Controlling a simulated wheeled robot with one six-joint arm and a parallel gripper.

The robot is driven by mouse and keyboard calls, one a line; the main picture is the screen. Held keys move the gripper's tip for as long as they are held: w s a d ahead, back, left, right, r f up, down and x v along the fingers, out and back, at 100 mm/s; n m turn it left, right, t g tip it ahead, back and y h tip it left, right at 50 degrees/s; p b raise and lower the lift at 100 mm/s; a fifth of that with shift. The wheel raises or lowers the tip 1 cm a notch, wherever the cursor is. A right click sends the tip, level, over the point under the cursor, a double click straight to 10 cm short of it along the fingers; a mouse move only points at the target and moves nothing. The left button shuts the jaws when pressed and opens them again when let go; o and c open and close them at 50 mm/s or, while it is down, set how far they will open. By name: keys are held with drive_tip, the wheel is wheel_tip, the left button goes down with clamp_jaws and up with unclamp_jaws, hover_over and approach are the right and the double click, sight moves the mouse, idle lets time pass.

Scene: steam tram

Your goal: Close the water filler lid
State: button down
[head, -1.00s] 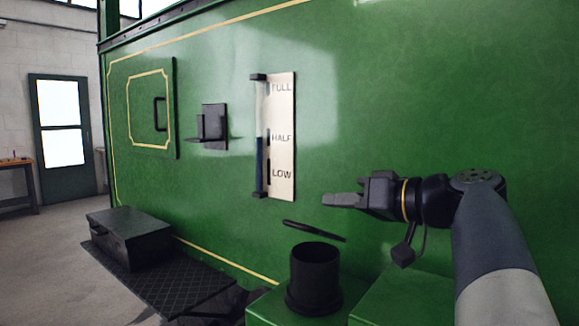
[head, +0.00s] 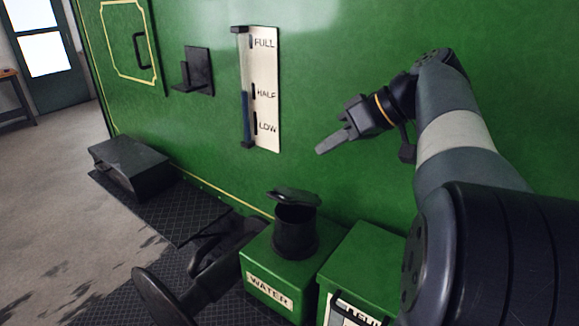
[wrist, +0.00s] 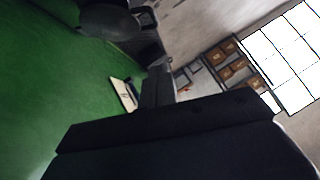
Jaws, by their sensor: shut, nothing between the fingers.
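The water filler is a black upright neck (head: 296,232) on a green box marked WATER (head: 268,288) in the head view. Its dark round lid (head: 292,196) stands open, tilted above the back of the neck, so part of the mouth shows. My gripper (head: 322,150) is shut and empty. In the picture it is above and to the right of the lid, apart from it, in front of the green wall. In the wrist view, a dark round shape (wrist: 110,20) shows at the top; I cannot tell what it is.
A second green box (head: 360,262) stands right of the water box. A level gauge (head: 263,90) and a black bracket (head: 198,72) are on the wall. A dark toolbox-like case (head: 130,165) lies at left.

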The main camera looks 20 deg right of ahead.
drive_tip(key=p, duration=0.2)
hover_over(292, 200)
drive_tip(key=f, duration=0.6)
drive_tip(key=shift+w+f, duration=0.2)
drive_tip(key=shift+w, duration=0.15)
drive_tip(key=shift+s+a+f, duration=0.1)
drive_tip(key=shift+a+f, duration=0.05)
drive_tip(key=shift+f, duration=0.55)
drive_tip(key=shift+s+a+f, duration=0.1)
drive_tip(key=shift+a+f, duration=0.1)
drive_tip(key=shift+f, duration=0.45)
drive_tip(key=shift+s+a+f, duration=0.1)
drive_tip(key=shift+a+f, duration=0.05)
drive_tip(key=shift+f, duration=0.55)
drive_tip(key=shift+f, duration=0.1)
drive_tip(key=s+a+f+n+t+h+b, duration=0.1)
drive_tip(key=s+a+f+n+h+b, duration=0.1)
drive_tip(key=f+b, duration=0.6)
drive_tip(key=shift+a+t+h+b, duration=0.4)
drive_tip(key=shift+a+h+b, duration=0.15)
drive_tip(key=shift+b, duration=2.85)
drive_tip(key=shift+s+f, duration=0.15)
